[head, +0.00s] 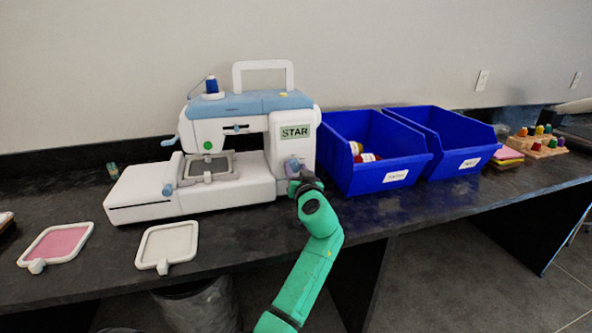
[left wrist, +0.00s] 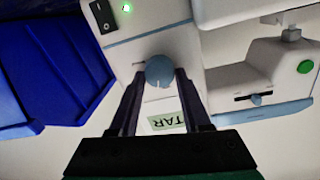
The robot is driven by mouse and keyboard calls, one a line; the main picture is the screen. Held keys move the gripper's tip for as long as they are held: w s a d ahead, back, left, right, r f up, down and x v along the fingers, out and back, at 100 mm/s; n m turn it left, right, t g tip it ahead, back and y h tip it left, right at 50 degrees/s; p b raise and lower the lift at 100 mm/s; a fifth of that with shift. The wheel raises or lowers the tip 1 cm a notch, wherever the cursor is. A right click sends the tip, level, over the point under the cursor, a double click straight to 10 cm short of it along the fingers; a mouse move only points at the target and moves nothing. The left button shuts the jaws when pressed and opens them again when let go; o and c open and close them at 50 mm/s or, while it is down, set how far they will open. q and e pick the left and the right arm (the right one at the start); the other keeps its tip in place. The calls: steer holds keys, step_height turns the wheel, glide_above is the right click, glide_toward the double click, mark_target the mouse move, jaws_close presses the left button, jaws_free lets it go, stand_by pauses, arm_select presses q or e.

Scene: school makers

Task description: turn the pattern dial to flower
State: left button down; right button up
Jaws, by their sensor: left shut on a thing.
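The white and blue embroidery machine (head: 225,150) stands on the dark bench, and its label panel (head: 295,132) reads STAR. The panel also shows upside down and partly hidden in the left wrist view (left wrist: 166,121). The blue-grey pattern dial (head: 292,165) is on the machine's right front, below the panel. In the left wrist view the round dial (left wrist: 158,69) sits between the two dark fingertips. My left gripper (left wrist: 158,78) is shut on the dial; in the head view the green arm's wrist partly hides it. My right gripper is in neither view.
Two blue bins (head: 365,178) (head: 455,155) stand right of the machine, close to my left arm. A pink hoop (head: 58,243) and a white hoop (head: 168,243) lie in front on the left. A power switch (left wrist: 103,16) with a green light is beside the dial.

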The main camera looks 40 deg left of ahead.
arm_select(q)
steer(key=m+p, duration=0.1)
steer(key=m, duration=0.3)
steer(key=shift+r+g, duration=0.15)
steer(key=shift+g, duration=0.15)
steer(key=m+p, duration=0.2)
steer(key=m, duration=0.2)
steer(key=shift+w+m, duration=0.1)
steer(key=shift+m, duration=0.3)
steer(key=m+p, duration=0.3)
steer(key=m, duration=0.2)
steer(key=shift+g, duration=0.4)
steer(key=m+p, duration=0.3)
steer(key=m, duration=0.1)
steer(key=shift+w+y, duration=0.1)
steer(key=shift+y, duration=0.2)
steer(key=shift+m, duration=0.3)
steer(key=c, duration=0.5)
jaws_free()
steer(key=shift+o, duration=0.7)
steer(key=shift+f, duration=0.25)
